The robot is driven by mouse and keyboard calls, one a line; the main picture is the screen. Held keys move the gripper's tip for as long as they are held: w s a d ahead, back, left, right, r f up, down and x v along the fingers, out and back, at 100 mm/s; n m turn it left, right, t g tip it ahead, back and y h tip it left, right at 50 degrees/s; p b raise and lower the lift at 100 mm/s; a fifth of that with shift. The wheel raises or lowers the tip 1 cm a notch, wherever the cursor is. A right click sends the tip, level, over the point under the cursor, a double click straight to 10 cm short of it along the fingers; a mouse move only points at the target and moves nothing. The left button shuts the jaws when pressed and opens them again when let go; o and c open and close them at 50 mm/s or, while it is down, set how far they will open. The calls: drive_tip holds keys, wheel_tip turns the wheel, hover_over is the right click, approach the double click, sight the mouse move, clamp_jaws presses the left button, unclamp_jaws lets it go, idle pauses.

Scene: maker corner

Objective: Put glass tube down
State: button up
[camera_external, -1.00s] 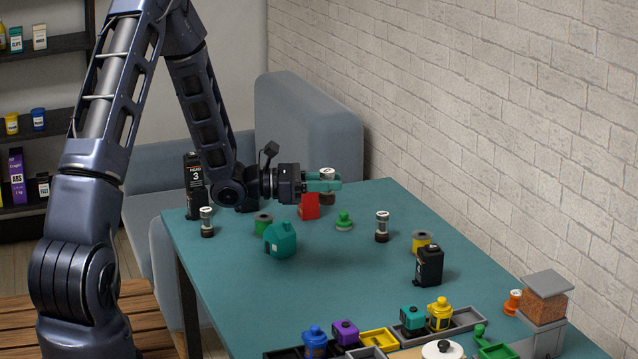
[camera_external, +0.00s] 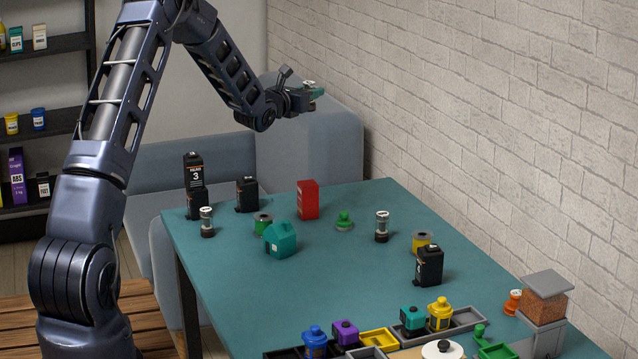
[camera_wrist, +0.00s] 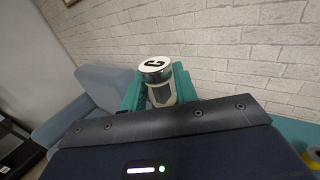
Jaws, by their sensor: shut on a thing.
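My gripper (camera_external: 312,92) is raised well above the far end of the table, in front of the grey sofa back. It is shut on a glass tube with a white, black-marked cap. In the wrist view the tube (camera_wrist: 160,90) stands between the teal fingers (camera_wrist: 157,88), cap up and slightly tilted; its lower end is hidden by my gripper. In the external view only its cap (camera_external: 309,83) shows clearly. Two similar capped tubes stand upright on the teal table (camera_external: 300,300): one at the left edge (camera_external: 206,222), one right of centre (camera_external: 382,227).
Near the far edge stand black boxes (camera_external: 246,194) and a red box (camera_external: 308,199). A teal house (camera_external: 280,239), green piece (camera_external: 344,221), yellow spool (camera_external: 421,241) and black cartridge (camera_external: 429,265) stand farther forward. Trays (camera_external: 466,321) line the front. The table's left middle is clear.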

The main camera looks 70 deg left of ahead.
drive_tip(key=shift+a, duration=0.35)
wheel_tip(320, 180, down, 20)
drive_tip(key=shift+r, duration=0.15)
idle(0.4)
drive_tip(key=o, duration=1)
